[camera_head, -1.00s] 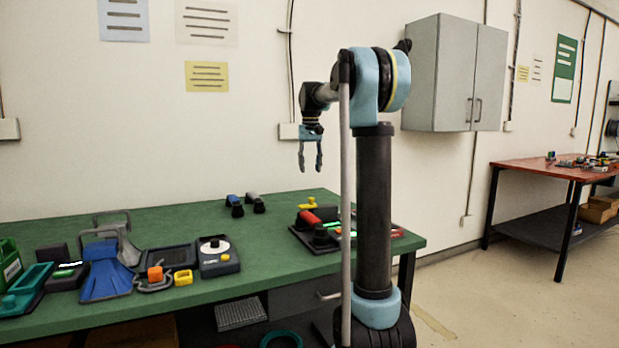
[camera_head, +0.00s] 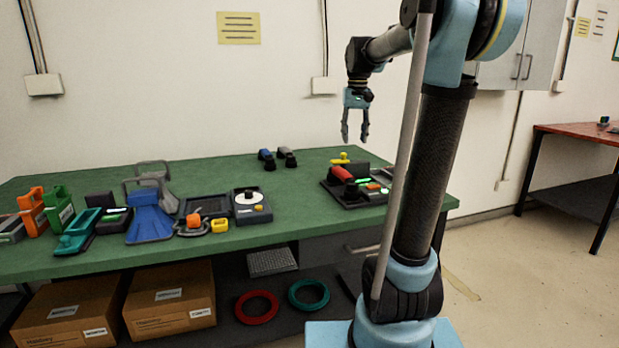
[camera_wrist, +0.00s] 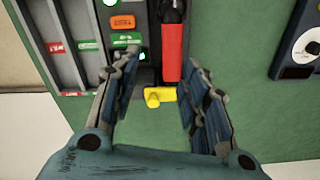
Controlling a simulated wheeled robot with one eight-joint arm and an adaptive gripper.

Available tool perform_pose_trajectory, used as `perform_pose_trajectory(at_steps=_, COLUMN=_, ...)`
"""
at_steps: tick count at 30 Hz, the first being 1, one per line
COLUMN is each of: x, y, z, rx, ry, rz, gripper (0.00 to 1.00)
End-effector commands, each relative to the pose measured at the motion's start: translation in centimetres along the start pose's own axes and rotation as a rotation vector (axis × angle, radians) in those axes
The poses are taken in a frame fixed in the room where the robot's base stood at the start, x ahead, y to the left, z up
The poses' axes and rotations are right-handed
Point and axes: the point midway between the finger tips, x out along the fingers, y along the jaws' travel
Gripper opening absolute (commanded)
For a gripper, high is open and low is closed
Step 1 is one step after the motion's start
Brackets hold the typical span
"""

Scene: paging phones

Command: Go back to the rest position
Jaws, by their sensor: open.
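My gripper (camera_head: 355,124) hangs fingers-down in the air above the back right part of the green table (camera_head: 300,220) in the head view. It is open and empty. In the wrist view the two fingers of my gripper (camera_wrist: 158,95) are spread apart, with the table surface, a yellow piece (camera_wrist: 160,96) and part of a phone with a red handset (camera_wrist: 173,50) seen below and beyond them. The black phone station (camera_head: 335,195) with the red handset (camera_head: 342,173) stands on the table below my gripper, and nothing links the two.
A dial device (camera_head: 252,206), a blue stand (camera_head: 149,222) and green and orange holders (camera_head: 60,208) stand along the table. Cardboard boxes (camera_head: 70,312) and red (camera_head: 257,307) and teal (camera_head: 309,294) rings lie on the shelf below. A red-topped table (camera_head: 575,140) stands at right.

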Motion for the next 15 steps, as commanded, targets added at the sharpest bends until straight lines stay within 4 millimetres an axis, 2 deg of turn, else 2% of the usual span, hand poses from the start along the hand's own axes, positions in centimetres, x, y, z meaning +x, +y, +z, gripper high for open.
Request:
perform_pose_trajectory(at_steps=1, x=0.6, y=0.2, z=1.7, rx=0.002, ry=0.006, rz=0.000, gripper=0.41)
perform_pose_trajectory(at_steps=3, x=1.4, y=0.5, z=3.7, rx=0.004, ry=0.014, rz=0.000, gripper=0.41)
perform_pose_trajectory(at_steps=8, x=3.7, y=0.9, z=8.3, rx=0.007, ry=0.033, rz=0.001, gripper=0.41)
perform_pose_trajectory(at_steps=15, x=8.0, y=1.4, z=15.0, rx=0.012, ry=0.062, rz=0.003, gripper=0.41)
